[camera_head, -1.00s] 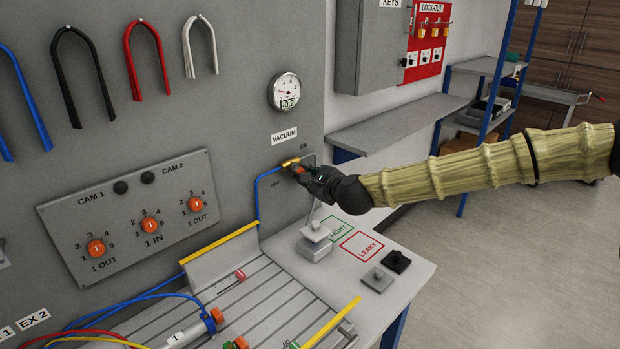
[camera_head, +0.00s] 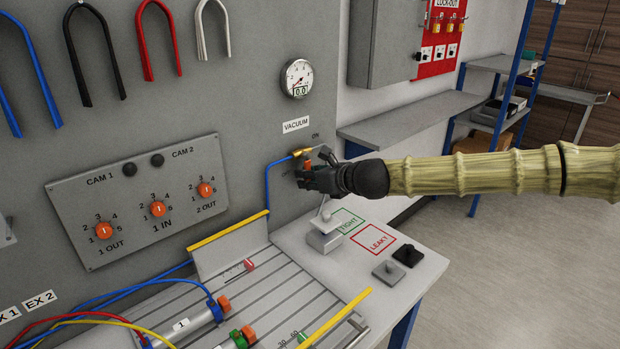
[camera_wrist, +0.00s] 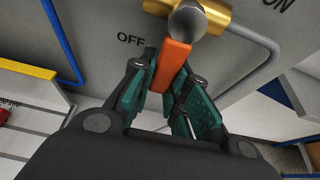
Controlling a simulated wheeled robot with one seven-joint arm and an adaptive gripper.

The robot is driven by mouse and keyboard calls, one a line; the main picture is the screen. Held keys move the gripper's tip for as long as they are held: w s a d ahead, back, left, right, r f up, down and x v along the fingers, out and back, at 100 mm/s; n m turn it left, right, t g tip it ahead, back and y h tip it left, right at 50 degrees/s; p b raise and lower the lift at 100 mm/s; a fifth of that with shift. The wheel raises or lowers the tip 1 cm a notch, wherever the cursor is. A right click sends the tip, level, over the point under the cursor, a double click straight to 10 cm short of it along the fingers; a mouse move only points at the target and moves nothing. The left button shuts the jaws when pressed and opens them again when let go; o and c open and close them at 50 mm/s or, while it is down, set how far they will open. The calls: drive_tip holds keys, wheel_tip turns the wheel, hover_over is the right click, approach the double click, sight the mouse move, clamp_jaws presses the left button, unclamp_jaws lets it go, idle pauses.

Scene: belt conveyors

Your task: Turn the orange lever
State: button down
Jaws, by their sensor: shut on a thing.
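The orange lever (camera_wrist: 173,62) hangs from a round grey pivot on a brass valve (camera_wrist: 212,12) on the grey panel. In the wrist view it points down and slightly left, near the OFF mark. My gripper (camera_wrist: 165,90) has its teal-lined fingers on either side of the lever's lower end, shut on it. In the head view, the lever (camera_head: 308,164) shows just above my gripper (camera_head: 304,176), below the brass valve (camera_head: 302,152). The gauge (camera_head: 297,78) above the VACUUM label reads 0.0. The lever's lowest tip is partly hidden between the fingers.
A blue hose (camera_head: 267,190) runs down left of the valve. A grey stand (camera_head: 323,241) is on the bench below my gripper, beside the TIGHT and LEAKY squares. A slotted bench plate (camera_head: 270,290) lies lower left. A grey shelf (camera_head: 410,121) juts out at right.

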idle(0.5)
drive_tip(key=c, duration=1.4)
unclamp_jaws()
drive_tip(key=shift+o, duration=0.2)
drive_tip(key=shift+s, duration=0.1)
drive_tip(key=v, duration=1.2)
